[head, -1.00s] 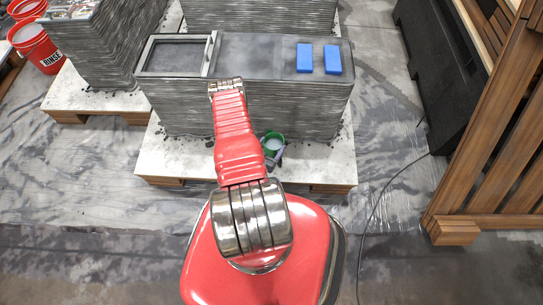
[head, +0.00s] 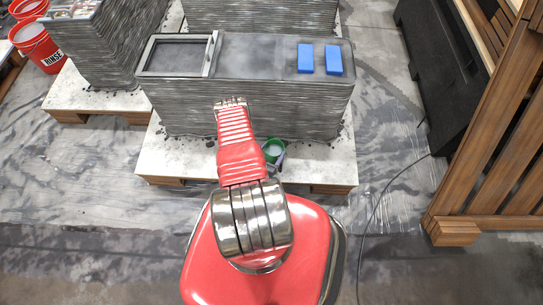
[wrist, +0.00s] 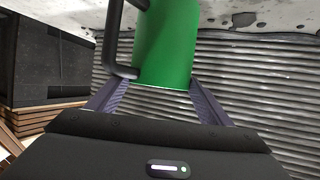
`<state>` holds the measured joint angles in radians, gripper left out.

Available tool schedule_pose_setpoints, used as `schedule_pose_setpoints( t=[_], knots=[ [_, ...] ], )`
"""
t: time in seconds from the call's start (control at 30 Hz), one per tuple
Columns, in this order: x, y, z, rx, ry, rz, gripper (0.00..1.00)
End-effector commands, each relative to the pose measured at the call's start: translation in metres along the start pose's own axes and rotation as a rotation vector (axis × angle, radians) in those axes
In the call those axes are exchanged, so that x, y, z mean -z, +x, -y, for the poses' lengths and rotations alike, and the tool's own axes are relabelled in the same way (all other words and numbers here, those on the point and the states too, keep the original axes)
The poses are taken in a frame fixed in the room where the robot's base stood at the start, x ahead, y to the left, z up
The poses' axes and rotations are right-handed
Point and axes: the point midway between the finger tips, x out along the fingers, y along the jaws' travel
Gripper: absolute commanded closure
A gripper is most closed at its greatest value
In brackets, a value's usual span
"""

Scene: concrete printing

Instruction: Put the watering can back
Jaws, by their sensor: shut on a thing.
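The watering can (wrist: 167,45) is green with a dark handle, and it fills the top middle of the wrist view. In the head view the can (head: 273,148) shows as a small green round shape in front of the grey printed concrete planter (head: 255,112), over the front of its white board. My gripper (wrist: 155,92) is shut on the can, one finger at each side of its body. In the head view my arm hides part of the grip. I cannot tell whether the can touches the board.
Two blue blocks (head: 305,58) (head: 333,60) lie on the planter's top. The white board (head: 320,165) has clear room right of the can. Red buckets (head: 36,45) stand far left, and wooden slats (head: 490,150) at right. A dark cable (head: 377,195) runs along the floor.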

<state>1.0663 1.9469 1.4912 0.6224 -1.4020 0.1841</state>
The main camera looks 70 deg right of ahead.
Motion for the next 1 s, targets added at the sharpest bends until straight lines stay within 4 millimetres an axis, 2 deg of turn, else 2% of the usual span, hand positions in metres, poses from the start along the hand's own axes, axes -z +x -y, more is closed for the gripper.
schedule_pose_setpoints(
  t=[0.23,0.63,0.67,0.9,1.0],
  knots=[
    [-0.019,0.009,0.000,0.000,0.001,-0.003,0.89],
    [-0.022,0.010,0.000,0.000,0.001,-0.003,0.89],
    [-0.023,0.010,0.000,0.000,0.000,0.000,0.26],
    [-0.023,0.010,0.000,0.000,0.000,0.000,0.09],
    [-0.023,0.010,0.000,0.000,0.000,0.000,0.08]
  ],
)
